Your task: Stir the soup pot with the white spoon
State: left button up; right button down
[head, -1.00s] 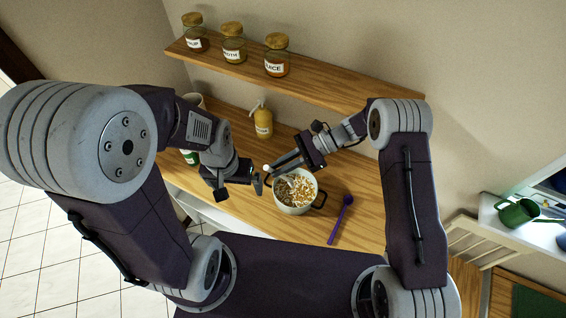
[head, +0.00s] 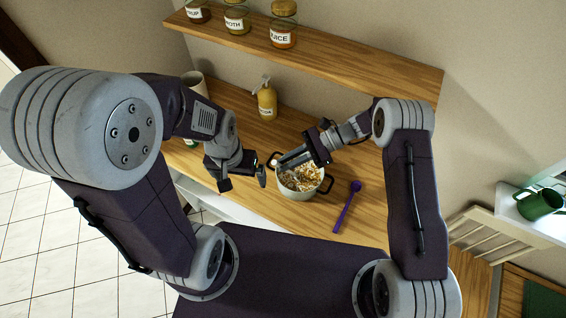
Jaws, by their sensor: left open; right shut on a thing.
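The soup pot (head: 302,196) stands on the wooden counter, with chunky soup inside and dark handles on its sides. My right gripper (head: 285,162) is over the back left of the pot and shut on the white spoon (head: 274,163). Only a small pale end of the spoon shows clearly; the rest is hidden by the fingers or too small to make out. My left gripper (head: 248,178) is open and empty, just left of the pot near its left handle. I cannot tell whether it touches the handle.
A purple spoon (head: 346,207) lies on the counter right of the pot. A yellow bottle (head: 267,101) stands behind, and a pale container (head: 194,84) is at the back left. A shelf (head: 350,66) with labelled jars is above. A green mug (head: 540,203) is far right.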

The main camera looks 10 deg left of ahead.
jog(key=shift+w+d+f+b, duration=0.1)
jog(key=shift+f+b, duration=0.1)
jog(key=shift+f, duration=0.2)
jog(key=shift+w+d+f+b, duration=0.1)
jog(key=shift+f+b, duration=0.05)
jog(key=shift+f, duration=0.25)
jog(key=shift+r, duration=0.25)
dwell(1.3)
